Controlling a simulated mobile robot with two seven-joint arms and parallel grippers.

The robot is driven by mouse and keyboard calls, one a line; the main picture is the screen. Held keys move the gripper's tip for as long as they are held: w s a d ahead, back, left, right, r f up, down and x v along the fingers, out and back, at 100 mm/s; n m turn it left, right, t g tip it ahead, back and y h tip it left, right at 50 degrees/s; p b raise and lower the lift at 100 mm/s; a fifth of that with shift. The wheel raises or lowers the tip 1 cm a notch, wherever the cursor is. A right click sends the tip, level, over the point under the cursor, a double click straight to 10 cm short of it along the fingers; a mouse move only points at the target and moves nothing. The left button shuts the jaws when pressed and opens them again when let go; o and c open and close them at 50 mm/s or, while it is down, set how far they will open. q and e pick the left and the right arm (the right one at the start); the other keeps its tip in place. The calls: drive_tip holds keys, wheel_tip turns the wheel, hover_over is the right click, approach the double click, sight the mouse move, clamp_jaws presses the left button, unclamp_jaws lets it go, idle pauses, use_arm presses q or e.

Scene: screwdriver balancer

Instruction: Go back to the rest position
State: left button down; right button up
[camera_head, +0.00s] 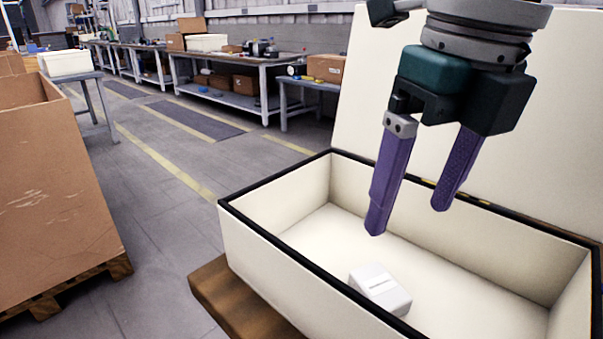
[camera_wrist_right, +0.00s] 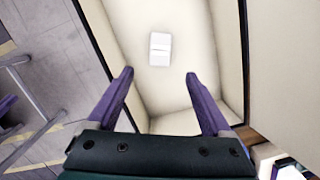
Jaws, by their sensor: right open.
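My right gripper (camera_head: 408,210) hangs above a cream open-lidded case (camera_head: 268,257) in the head view. Its two purple fingers are apart with nothing between them. A small white box (camera_head: 380,289) lies on the floor of the case, below and apart from the fingertips. In the right wrist view the open gripper (camera_wrist_right: 160,82) spreads over the case interior, and the white box (camera_wrist_right: 160,49) lies beyond the fingertips. My left gripper is not in view.
The case's raised lid (camera_head: 390,105) stands behind the gripper. The case rests on a brown wooden support (camera_head: 232,300). A large cardboard box (camera_head: 55,190) on a pallet stands at the left. Workbenches (camera_head: 225,97) line the far wall. Floor between is clear.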

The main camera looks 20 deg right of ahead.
drive_tip(key=s+a+r+m+t+y+p, duration=0.1)
drive_tip(key=s+a+r+m+y+p, duration=0.15)
drive_tip(key=a+m+p, duration=0.5)
drive_tip(key=s+a+r+m+t+y+p, duration=0.1)
drive_tip(key=s+a+m+p, duration=0.3)
drive_tip(key=m, duration=0.6)
drive_tip(key=s+d+r+m+h+p, duration=0.3)
drive_tip(key=s+d+m+p, duration=0.55)
drive_tip(key=m, duration=0.85)
wheel_tip(320, 180, up, 36)
drive_tip(key=w+p, duration=0.1)
drive_tip(key=p, duration=3.5)
drive_tip(key=shift+r, duration=0.25)
drive_tip(key=shift+w+d+n, duration=0.1)
drive_tip(key=shift+n, duration=0.15)
